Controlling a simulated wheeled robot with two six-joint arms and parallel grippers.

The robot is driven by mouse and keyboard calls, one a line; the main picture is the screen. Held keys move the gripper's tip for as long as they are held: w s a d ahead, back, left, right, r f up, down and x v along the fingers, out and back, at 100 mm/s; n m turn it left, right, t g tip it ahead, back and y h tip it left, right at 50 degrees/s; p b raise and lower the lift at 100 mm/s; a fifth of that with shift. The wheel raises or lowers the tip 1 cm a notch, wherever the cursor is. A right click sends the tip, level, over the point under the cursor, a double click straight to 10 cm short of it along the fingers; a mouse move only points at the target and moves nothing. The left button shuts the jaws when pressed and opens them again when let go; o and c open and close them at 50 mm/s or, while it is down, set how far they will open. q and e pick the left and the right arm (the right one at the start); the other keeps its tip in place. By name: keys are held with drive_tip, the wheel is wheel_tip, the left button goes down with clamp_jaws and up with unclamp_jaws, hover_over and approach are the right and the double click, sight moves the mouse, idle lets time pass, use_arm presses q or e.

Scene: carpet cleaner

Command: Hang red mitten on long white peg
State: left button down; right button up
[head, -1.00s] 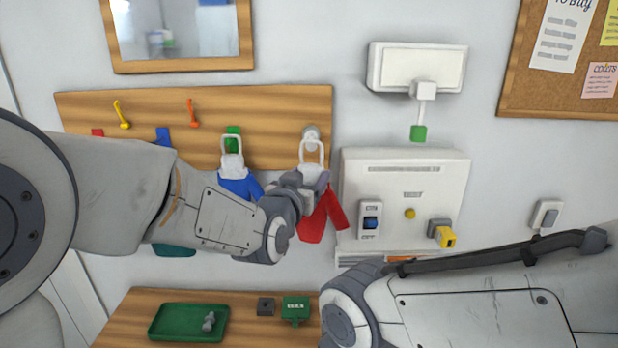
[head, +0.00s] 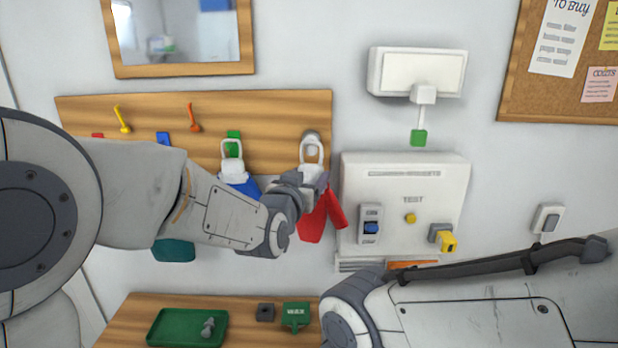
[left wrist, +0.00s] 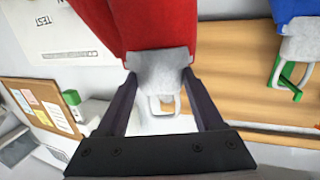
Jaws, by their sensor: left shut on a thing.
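The red mitten (head: 320,216) hangs from my left gripper (head: 313,186), which is shut on its white cuff in front of the wooden peg board. In the left wrist view the red mitten (left wrist: 150,22) fills the top, and the fingers of my left gripper (left wrist: 160,78) press on the cuff from both sides. Its white hanging loop (left wrist: 163,106) stands out beyond the cuff. The long white peg (head: 312,148) is on the board's right end, in line with the loop in the head view. I cannot tell whether the loop is around it or in front of it. My right gripper is out of view.
A blue mitten (head: 240,184) hangs at the green peg (head: 233,136) to the left. A white panel (head: 400,185) with switches is close on the right. A wooden shelf (head: 130,318) below holds a green tray (head: 160,338).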

use_arm(q)
drive_tip(key=shift+w, duration=0.1)
drive_tip(key=shift+w+d+b, duration=0.15)
drive_tip(key=shift+w+b, duration=0.15)
drive_tip(key=shift+w, duration=1.6)
drive_tip(key=shift+w, duration=0.95)
drive_tip(key=shift+f+b, duration=0.85)
drive_tip(key=shift+b, duration=0.15)
drive_tip(key=shift+f, duration=0.1)
